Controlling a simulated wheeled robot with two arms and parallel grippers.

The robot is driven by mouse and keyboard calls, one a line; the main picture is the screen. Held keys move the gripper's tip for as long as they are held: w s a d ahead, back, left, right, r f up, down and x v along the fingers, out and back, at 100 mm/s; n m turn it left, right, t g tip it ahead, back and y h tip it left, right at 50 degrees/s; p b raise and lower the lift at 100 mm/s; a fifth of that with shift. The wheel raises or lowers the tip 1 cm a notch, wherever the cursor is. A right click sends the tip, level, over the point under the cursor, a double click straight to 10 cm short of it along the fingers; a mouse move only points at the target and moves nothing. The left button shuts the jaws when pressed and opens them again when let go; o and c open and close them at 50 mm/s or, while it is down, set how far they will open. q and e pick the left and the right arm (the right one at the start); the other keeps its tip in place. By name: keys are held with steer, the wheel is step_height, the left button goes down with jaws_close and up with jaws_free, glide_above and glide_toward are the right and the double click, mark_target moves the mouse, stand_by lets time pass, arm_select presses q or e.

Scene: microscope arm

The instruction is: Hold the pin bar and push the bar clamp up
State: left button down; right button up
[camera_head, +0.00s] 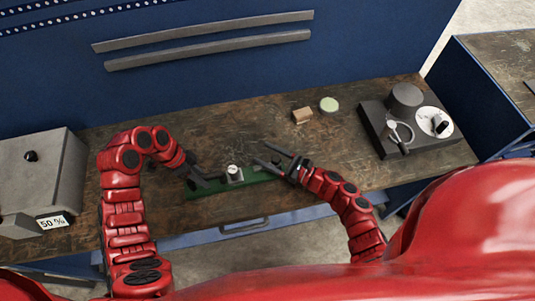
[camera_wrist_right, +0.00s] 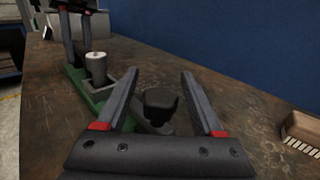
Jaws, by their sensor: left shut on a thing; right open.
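A green base (camera_head: 205,190) lies on the bench, with a silver upright cylinder (camera_head: 235,173) and grey bar parts on it. They also show in the right wrist view, the cylinder (camera_wrist_right: 97,67) above the green base (camera_wrist_right: 78,82). My left gripper (camera_head: 205,180) is shut at the left end of this assembly; the held part, perhaps the pin bar, is mostly hidden. My right gripper (camera_head: 260,154) is open, right of the cylinder. In its wrist view a black knob (camera_wrist_right: 160,101) on a grey bar, perhaps the bar clamp, shows between the open fingers (camera_wrist_right: 162,75), apart from both.
A small brown block (camera_head: 302,115) and a pale green disc (camera_head: 329,104) lie behind my right gripper. A dark device with a white dial (camera_head: 434,122) stands at right, a grey box (camera_head: 38,180) at left. The blue wall (camera_head: 250,90) rises behind.

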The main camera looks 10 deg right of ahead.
jaws_close()
stand_by(1.3)
